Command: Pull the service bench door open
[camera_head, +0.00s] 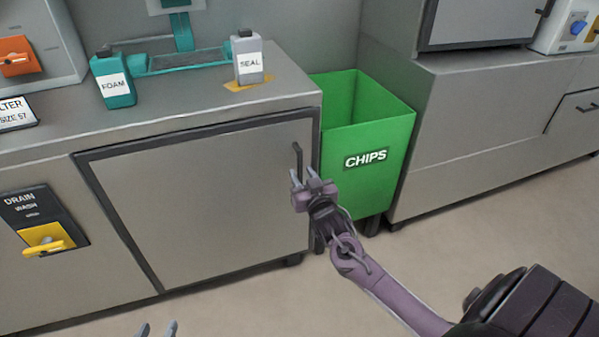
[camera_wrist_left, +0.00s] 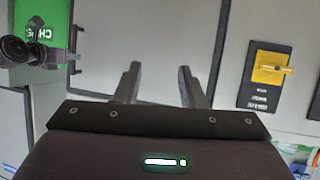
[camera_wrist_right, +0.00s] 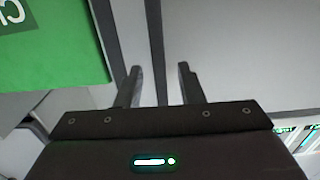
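The service bench door (camera_head: 200,205) is a flat grey panel in a dark frame and looks shut. Its dark vertical bar handle (camera_head: 297,160) is at the panel's upper right. My right gripper (camera_head: 304,178) is at the handle's lower end; I cannot tell whether they touch. My left gripper (camera_head: 157,329) is low at the bottom edge, away from the door. Its fingers (camera_wrist_left: 159,85) are spread and empty in the left wrist view.
A green CHIPS bin (camera_head: 365,140) stands right of the door, close to my right gripper. A yellow drain lever (camera_head: 43,245) is left of the door. The floor in front (camera_head: 240,310) is clear.

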